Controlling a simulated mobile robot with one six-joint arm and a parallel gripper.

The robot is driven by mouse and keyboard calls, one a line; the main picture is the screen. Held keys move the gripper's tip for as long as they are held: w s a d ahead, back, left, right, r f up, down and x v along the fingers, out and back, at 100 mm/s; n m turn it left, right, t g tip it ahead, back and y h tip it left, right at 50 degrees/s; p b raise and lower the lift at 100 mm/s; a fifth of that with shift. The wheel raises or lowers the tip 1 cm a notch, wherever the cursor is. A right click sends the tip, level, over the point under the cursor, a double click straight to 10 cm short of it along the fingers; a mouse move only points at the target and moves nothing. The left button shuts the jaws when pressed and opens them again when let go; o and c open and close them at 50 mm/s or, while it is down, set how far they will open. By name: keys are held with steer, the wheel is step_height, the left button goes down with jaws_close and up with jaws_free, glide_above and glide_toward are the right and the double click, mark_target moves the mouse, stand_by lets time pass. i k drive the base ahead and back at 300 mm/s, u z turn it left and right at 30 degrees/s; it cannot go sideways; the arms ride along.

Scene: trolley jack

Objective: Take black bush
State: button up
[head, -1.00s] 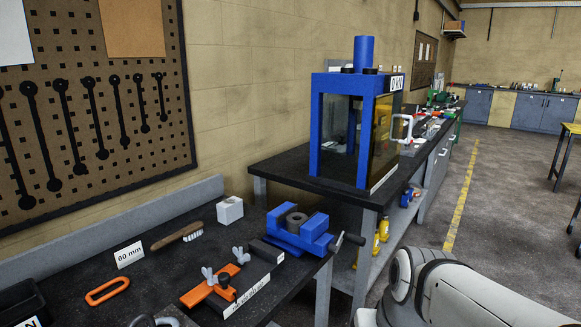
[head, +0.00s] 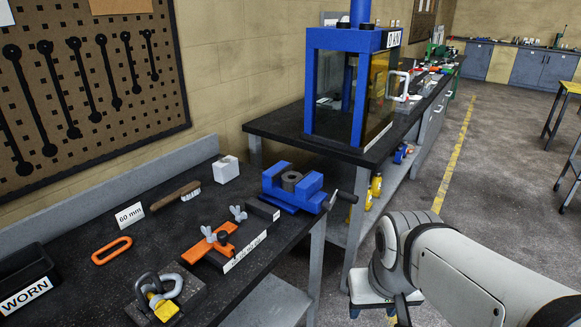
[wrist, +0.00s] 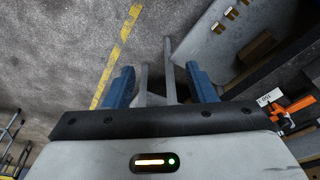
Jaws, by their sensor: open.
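A dark grey ring-shaped bush (head: 291,178) with a hole in its top sits between the jaws of the blue vise (head: 296,196) in the head view. Its lower part is hidden by the jaws, and I cannot tell whether it is the black bush. My gripper (wrist: 160,82) is open and empty in the wrist view, over the floor. In the head view my arm is at the lower right, beside the bench and apart from the vise.
The black bench (head: 85,240) also holds an orange clamp fixture (head: 208,243), shackles (head: 158,288), a brush (head: 176,195), a white block (head: 226,169) and a WORN bin (head: 25,285). A blue press (head: 310,90) stands behind. The vise handle (head: 345,196) sticks out right.

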mark_target(292, 181)
steer(key=z, duration=1.65)
steer(key=i, duration=1.95)
steer(key=u, duration=2.65)
steer(key=k, duration=0.1)
steer(key=u, duration=0.85)
steer(key=i, duration=0.2)
steer(key=z, duration=0.1)
